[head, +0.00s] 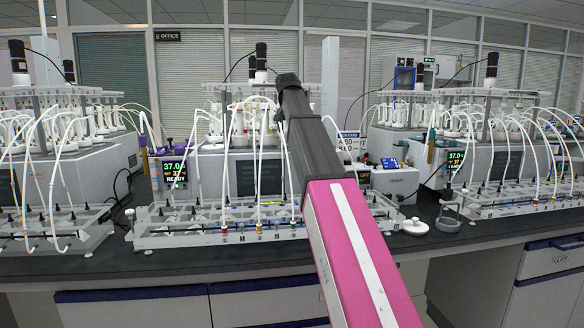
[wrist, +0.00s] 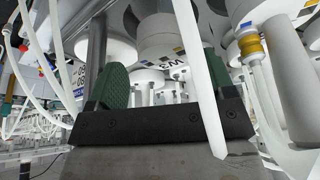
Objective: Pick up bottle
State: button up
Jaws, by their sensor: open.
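My gripper (wrist: 165,85) shows in the wrist view as two green-padded fingers on a black base, spread apart with nothing held between them. Ahead, between and above the fingers, is a white bottle-like part (wrist: 172,50) with dark lettering. A pale tube crosses in front of the right finger. In the head view my pink and black arm reaches up to the middle reactor unit, and its tip hides the gripper's fingers. White bottles (head: 238,122) hang in rows in that unit. I cannot tell which one is the task's bottle.
Similar reactor units stand left (head: 45,120) and right (head: 440,125), with many loose white tubes. A clear tube rack (head: 180,232) lies along the dark bench (head: 130,262). A small white instrument (head: 394,180) and a round white lid (head: 415,227) are right of my arm.

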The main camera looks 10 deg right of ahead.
jog(key=shift+w+x, duration=0.2)
jog(key=shift+x, duration=1.35)
jog(key=shift+w+x, duration=0.2)
jog(key=shift+x, duration=1.4)
jog(key=shift+r, duration=0.2)
grip_shut()
